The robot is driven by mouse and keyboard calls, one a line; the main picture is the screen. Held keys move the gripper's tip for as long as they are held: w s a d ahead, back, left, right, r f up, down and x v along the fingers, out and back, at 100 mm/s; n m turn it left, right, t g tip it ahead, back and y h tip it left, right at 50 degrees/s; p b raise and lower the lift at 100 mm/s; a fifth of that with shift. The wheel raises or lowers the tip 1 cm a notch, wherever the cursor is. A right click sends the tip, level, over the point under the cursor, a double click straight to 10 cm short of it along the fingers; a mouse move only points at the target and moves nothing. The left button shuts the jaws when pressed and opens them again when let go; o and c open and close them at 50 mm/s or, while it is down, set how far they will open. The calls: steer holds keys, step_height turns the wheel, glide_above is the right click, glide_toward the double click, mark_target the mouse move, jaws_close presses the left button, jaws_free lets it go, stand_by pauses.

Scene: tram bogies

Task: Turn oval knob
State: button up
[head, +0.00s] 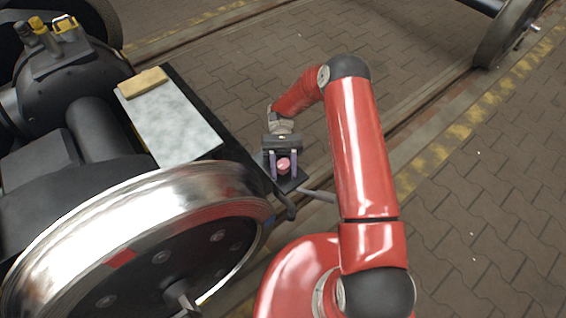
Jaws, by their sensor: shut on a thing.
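The knob (283,165) is small, rounded and pinkish red. It sits on a dark plate (287,184) at the end of the bogie, just right of the big steel wheel. My gripper (283,163) reaches it from the far side, with one pale purple finger on each side of the knob. The fingers are shut on it. The knob's exact oval outline and turn angle are too small to tell.
A large shiny wheel (150,215) with a red mark fills the lower left. A grey panel (172,125) with a tan block (142,82) lies left of my gripper. A grey lever (318,195) sticks out beside the plate. Paving on the right is clear.

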stand_by(0.3)
steer(key=o, duration=1)
